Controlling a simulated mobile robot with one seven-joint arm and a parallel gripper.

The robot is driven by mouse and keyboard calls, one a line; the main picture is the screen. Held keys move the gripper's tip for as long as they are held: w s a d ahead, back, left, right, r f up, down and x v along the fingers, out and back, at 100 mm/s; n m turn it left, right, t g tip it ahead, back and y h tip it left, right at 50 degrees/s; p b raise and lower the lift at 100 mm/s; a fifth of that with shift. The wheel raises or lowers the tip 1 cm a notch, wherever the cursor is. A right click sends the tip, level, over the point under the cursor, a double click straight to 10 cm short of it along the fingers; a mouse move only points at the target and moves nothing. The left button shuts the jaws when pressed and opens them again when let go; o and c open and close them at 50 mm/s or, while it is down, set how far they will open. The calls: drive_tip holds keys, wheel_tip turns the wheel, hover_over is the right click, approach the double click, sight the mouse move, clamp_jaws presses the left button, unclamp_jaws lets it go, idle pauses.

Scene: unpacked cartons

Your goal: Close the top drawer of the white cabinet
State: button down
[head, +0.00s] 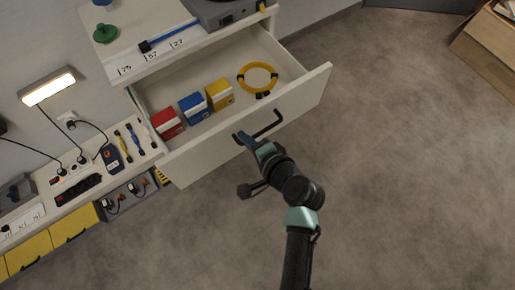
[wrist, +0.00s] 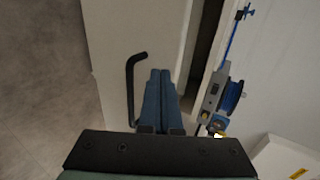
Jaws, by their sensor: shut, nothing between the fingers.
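The top drawer (head: 296,99) of the white cabinet (head: 160,63) is pulled well out, with its front panel facing my arm. A black bar handle (head: 262,131) is on that front; it also shows in the wrist view (wrist: 131,85). My gripper (head: 243,138) is at the drawer front, by one end of the handle. In the wrist view my gripper (wrist: 160,76) has its blue fingers together and empty, just right of the handle, with the white front panel (wrist: 110,30) behind. I cannot tell whether the fingertips touch the panel.
Inside the drawer are a red box (head: 167,123), a blue box (head: 194,107), a yellow box (head: 219,94) and a yellow ring (head: 258,68). A low bench with tools and yellow drawers (head: 70,222) stands left. Cardboard cartons (head: 487,50) lie far right. The floor between is clear.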

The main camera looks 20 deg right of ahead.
drive_tip(key=shift+w+a, duration=0.25)
drive_tip(key=shift+w, duration=0.4)
drive_tip(key=shift+w+a, duration=0.25)
drive_tip(key=shift+w, duration=0.35)
drive_tip(key=shift+r, duration=0.1)
